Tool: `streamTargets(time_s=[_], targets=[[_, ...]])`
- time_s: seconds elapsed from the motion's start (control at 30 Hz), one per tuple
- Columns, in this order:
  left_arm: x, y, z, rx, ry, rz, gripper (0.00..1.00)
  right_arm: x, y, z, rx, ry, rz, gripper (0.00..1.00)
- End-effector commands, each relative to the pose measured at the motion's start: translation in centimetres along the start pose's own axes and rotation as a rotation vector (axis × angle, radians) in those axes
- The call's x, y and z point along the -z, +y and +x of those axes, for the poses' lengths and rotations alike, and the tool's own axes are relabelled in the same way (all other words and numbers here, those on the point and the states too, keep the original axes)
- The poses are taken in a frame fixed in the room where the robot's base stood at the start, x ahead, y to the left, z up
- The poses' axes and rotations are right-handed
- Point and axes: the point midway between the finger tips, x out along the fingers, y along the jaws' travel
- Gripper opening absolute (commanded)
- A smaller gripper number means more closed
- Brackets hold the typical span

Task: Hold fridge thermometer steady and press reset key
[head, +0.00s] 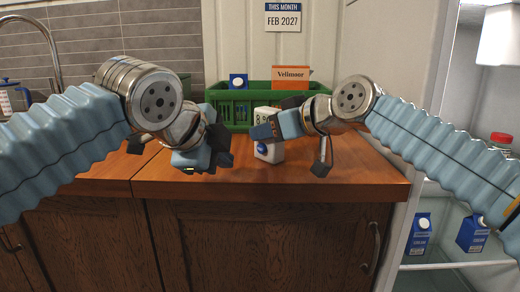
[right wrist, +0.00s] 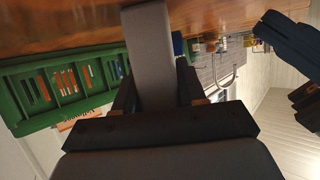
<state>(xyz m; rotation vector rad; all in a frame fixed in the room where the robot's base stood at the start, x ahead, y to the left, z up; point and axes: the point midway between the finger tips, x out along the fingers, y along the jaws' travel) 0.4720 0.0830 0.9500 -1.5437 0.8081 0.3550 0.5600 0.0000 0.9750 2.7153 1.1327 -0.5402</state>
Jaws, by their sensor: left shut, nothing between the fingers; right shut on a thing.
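The fridge thermometer (head: 270,153) is a small white upright device on the wooden counter, with dark digits near its top and a round blue key low on its front. My right gripper (head: 268,130) is shut on it from the right, and its fingers cover the middle of the device. My left gripper (head: 222,157) is shut and empty, a little left of the thermometer and apart from it, near the height of the blue key.
A green crate (head: 236,108) stands behind, holding a blue carton (head: 238,81) and an orange Vellmoor box (head: 291,73). The wooden counter (head: 300,184) is clear in front. An open fridge with blue cartons (head: 420,235) stands right; a sink tap (head: 52,45) is far left.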

Motion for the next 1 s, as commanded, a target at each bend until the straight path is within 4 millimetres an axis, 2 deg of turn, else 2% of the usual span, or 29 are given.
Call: streamTargets(time_s=[0.13,0.17,0.33,0.67,0.77,1.0], targets=[[0.0,0.0,0.0,0.000,0.000,0.000,0.00,0.0,0.0,0.0,0.000,0.000,0.000,0.04],[0.0,0.0,0.0,0.000,0.000,0.000,0.00,0.0,0.0,0.0,0.000,0.000,0.000,0.43],[0.0,0.0,0.0,0.000,0.000,0.000,0.00,0.0,0.0,0.0,0.000,0.000,0.000,0.69],[0.0,0.0,0.0,0.000,0.000,0.000,0.00,0.0,0.0,-0.3,-0.001,0.001,0.000,0.70],[0.0,0.0,0.0,0.000,0.000,0.000,0.00,0.1,0.1,-1.5,-0.002,0.004,-0.001,0.70],[0.0,0.0,0.0,0.000,0.000,0.000,0.00,0.1,0.1,-6.8,-0.003,0.004,0.000,0.70]])
